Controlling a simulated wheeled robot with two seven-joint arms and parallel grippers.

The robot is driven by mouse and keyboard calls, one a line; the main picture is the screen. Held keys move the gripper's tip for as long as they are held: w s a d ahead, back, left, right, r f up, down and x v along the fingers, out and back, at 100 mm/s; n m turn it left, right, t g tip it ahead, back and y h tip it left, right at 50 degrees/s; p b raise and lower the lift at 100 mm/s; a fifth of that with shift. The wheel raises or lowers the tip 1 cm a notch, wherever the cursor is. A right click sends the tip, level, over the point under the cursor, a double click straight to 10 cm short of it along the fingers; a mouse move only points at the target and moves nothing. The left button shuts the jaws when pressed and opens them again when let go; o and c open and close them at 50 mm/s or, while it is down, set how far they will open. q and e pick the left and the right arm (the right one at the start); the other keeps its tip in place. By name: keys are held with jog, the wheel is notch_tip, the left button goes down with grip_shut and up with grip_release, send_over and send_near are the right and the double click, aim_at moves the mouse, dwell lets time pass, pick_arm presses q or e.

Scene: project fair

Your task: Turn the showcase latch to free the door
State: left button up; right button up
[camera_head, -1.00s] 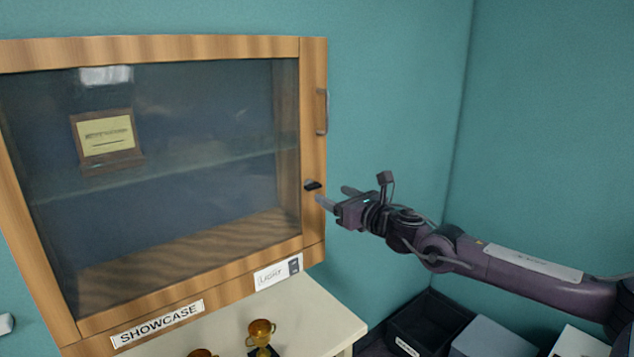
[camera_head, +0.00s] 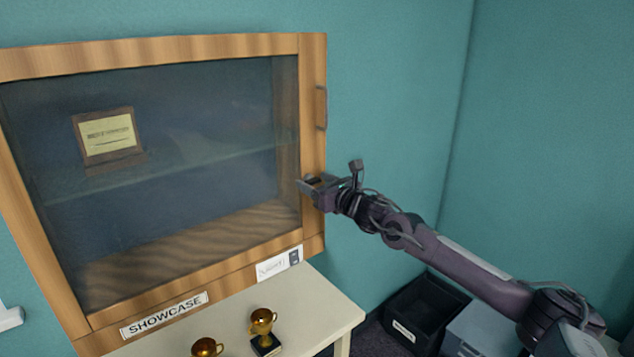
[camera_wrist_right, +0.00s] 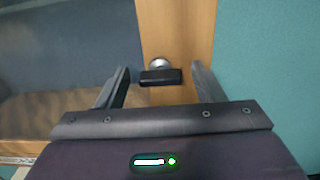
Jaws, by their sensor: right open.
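The showcase (camera_head: 312,70) is a wooden cabinet with a glass door, which looks shut. Its latch is a small black bar on a round silver base on the right door frame; the latch (camera_wrist_right: 160,76) lies level in the right wrist view. My right gripper (camera_head: 308,184) is at the latch height, in front of the door frame. In the right wrist view my right gripper (camera_wrist_right: 160,82) is open, with one finger on each side of the latch and gaps to both. In the head view the gripper largely covers the latch. My left gripper is not in view.
A door handle (camera_head: 322,108) is above the latch. A plaque (camera_head: 108,135) stands on the shelf inside. Golden trophies (camera_head: 262,322) stand on the pale table (camera_head: 318,305) below. A black bin (camera_head: 425,308) is at lower right. Wall space right of the showcase is clear.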

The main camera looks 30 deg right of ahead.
jog(key=c, duration=1)
